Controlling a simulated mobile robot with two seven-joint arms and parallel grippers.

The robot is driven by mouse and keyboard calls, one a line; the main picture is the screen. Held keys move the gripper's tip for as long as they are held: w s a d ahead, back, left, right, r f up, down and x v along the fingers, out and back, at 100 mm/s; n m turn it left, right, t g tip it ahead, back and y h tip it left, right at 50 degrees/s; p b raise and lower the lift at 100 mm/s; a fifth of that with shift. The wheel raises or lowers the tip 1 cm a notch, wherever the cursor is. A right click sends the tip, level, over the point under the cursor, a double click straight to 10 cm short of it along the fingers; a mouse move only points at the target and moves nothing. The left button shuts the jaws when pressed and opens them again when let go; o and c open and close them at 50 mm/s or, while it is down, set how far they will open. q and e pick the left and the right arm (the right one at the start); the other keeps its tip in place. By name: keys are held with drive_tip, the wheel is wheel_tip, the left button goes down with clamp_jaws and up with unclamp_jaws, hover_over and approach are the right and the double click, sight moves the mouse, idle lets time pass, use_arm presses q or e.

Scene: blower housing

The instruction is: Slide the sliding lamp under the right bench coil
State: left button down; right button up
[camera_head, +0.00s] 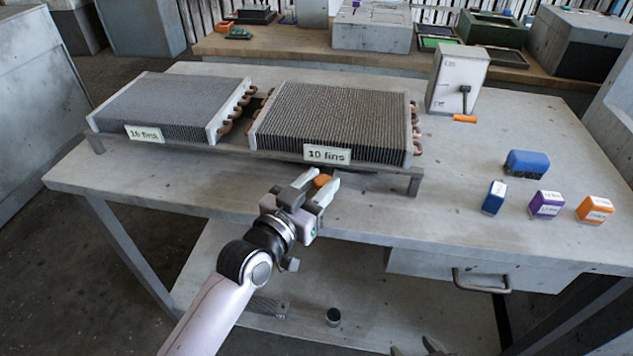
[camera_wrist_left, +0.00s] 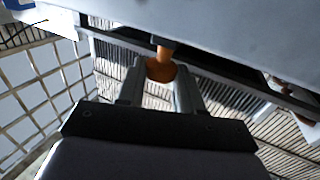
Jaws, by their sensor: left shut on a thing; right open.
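The right bench coil (camera_head: 335,118), labelled "10 fins", lies on a low grey rack on the bench. My left gripper (camera_head: 322,183) is at the rack's front edge, just below that label. It is shut on the orange knob of the sliding lamp (camera_head: 322,180). In the left wrist view the orange knob (camera_wrist_left: 160,70) sits between the two fingers, with a short stem. The rest of the lamp is hidden or cannot be made out. Two fingertips, apparently my right gripper (camera_head: 416,347), show apart and empty at the bottom edge of the head view.
The left coil (camera_head: 180,100), labelled "16 fins", shares the rack (camera_head: 415,183). A grey switch box (camera_head: 457,78) with a lever stands behind right. Blue, purple (camera_head: 546,204) and orange blocks stand on the right of the bench. The bench front between rack and blocks is clear.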

use_arm(q)
drive_tip(key=shift+s+d+r, duration=0.1)
drive_tip(key=shift+d+r, duration=0.05)
drive_tip(key=shift+d, duration=0.1)
drive_tip(key=c, duration=0.8)
unclamp_jaws()
drive_tip(key=shift+d, duration=0.1)
drive_tip(key=shift+a, duration=0.2)
drive_tip(key=shift+s+a, duration=0.15)
drive_tip(key=shift+s, duration=0.1)
drive_tip(key=shift+v, duration=3.2)
